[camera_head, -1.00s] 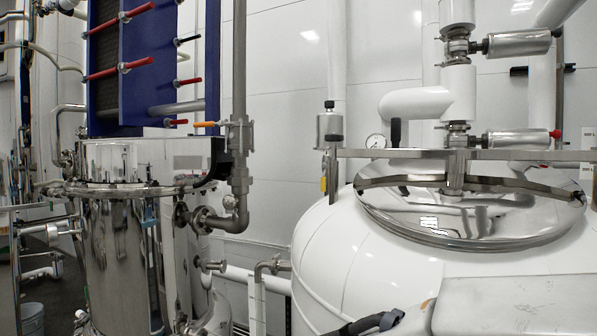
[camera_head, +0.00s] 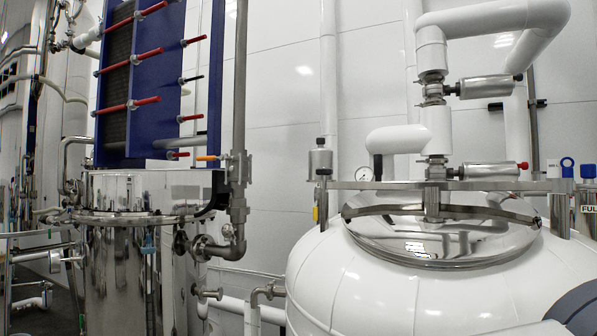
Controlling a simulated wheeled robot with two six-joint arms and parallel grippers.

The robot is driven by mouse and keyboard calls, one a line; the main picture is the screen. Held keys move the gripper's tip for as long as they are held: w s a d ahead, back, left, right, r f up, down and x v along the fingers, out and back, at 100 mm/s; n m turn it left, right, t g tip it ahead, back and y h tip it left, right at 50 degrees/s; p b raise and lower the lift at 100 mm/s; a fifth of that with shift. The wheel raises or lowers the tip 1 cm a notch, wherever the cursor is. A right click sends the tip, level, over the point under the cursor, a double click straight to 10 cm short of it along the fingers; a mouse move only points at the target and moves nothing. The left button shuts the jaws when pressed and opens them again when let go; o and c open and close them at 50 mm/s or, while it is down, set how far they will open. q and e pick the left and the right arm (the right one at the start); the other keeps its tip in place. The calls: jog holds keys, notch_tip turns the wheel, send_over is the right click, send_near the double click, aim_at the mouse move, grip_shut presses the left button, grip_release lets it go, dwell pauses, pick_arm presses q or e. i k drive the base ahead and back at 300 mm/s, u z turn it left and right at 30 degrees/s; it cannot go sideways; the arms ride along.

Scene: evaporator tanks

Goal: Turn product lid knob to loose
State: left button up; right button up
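A round polished steel lid (camera_head: 445,245) sits on top of the white tank (camera_head: 340,285) at the right. A steel bar (camera_head: 530,185) runs level across above the lid, with a short steel post (camera_head: 432,205) at its middle. A small black upright handle (camera_head: 378,167) stands at the left part of the bar; I cannot tell whether it is the product lid knob. Neither gripper shows. Only grey and dark arm parts of mine show at the lower right corner, in front of the tank.
White pipes (camera_head: 400,138) and steel valve cylinders (camera_head: 487,88) rise above the lid. A steel vessel (camera_head: 118,270) and a blue plate frame (camera_head: 165,75) with red rods stand at the left. Blue-topped fittings (camera_head: 567,167) are at the right edge. A bent pipe (camera_head: 238,240) stands between the tanks.

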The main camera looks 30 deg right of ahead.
aim_at(323, 172)
jog(key=z, duration=0.25)
jog(key=i, duration=0.85)
jog(key=z, duration=0.5)
